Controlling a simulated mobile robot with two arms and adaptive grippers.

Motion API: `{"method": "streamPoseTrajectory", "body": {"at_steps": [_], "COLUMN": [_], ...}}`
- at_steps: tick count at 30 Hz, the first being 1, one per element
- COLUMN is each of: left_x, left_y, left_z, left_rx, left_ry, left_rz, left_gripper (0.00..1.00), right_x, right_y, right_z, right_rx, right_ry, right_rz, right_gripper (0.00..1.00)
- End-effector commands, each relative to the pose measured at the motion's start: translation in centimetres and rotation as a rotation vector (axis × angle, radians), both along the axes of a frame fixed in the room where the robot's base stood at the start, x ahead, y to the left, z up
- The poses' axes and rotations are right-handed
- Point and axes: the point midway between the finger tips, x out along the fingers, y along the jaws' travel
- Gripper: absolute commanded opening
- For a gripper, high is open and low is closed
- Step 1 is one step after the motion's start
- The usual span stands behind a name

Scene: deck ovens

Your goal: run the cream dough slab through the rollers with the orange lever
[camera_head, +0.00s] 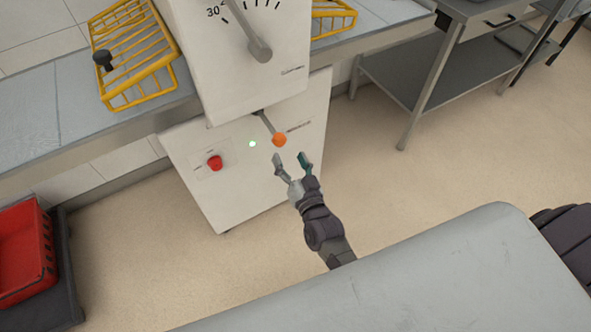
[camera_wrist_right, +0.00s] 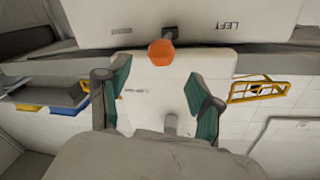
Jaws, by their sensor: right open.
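The orange lever knob (camera_head: 279,140) sits at the end of a short dark rod on the front of the white roller machine (camera_head: 255,95). My right gripper (camera_head: 290,160) is open and empty just below the knob in the head view, its fingers pointing up toward it. In the right wrist view the knob (camera_wrist_right: 161,52) appears just past and between the two open fingertips (camera_wrist_right: 157,78); no contact shows. The cream dough slab is not visible in either view, and the rollers are hidden. My left gripper is not in view.
A red crate (camera_head: 25,250) stands left; a steel table (camera_head: 410,75) right.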

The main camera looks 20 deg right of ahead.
Motion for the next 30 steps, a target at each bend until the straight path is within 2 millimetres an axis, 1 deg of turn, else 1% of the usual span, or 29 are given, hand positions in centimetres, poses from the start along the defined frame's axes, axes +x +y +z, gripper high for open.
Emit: {"method": "streamPoseTrajectory", "body": {"at_steps": [1,3,6,9,26,28,29,30], "left_x": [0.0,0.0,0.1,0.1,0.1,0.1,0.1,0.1], "left_y": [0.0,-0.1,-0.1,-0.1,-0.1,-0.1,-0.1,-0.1], "left_z": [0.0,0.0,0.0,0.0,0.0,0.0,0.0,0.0], "left_rx": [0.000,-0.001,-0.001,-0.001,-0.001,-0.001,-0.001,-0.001], "left_ry": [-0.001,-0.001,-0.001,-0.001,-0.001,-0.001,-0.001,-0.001], "left_rz": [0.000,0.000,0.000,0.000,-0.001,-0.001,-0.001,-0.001], "left_gripper": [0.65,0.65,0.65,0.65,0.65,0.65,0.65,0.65], "right_x": [-1.1,-2.2,-3.3,-4.0,-4.1,-4.2,-4.3,-4.5], "right_y": [0.0,0.0,0.0,-0.1,-0.1,0.0,0.1,0.3], "right_z": [-0.1,-0.1,0.0,0.1,0.0,-0.4,-1.0,-2.1], "right_rx": [0.000,0.000,0.000,0.000,-0.001,-0.004,-0.008,-0.016], "right_ry": [0.002,0.002,0.000,-0.001,-0.001,0.011,0.023,0.048], "right_rz": [0.001,0.001,0.000,0.000,0.000,0.003,0.007,0.016], "right_gripper": [0.65,0.65,0.65,0.65,0.65,0.65,0.65,0.65]}}
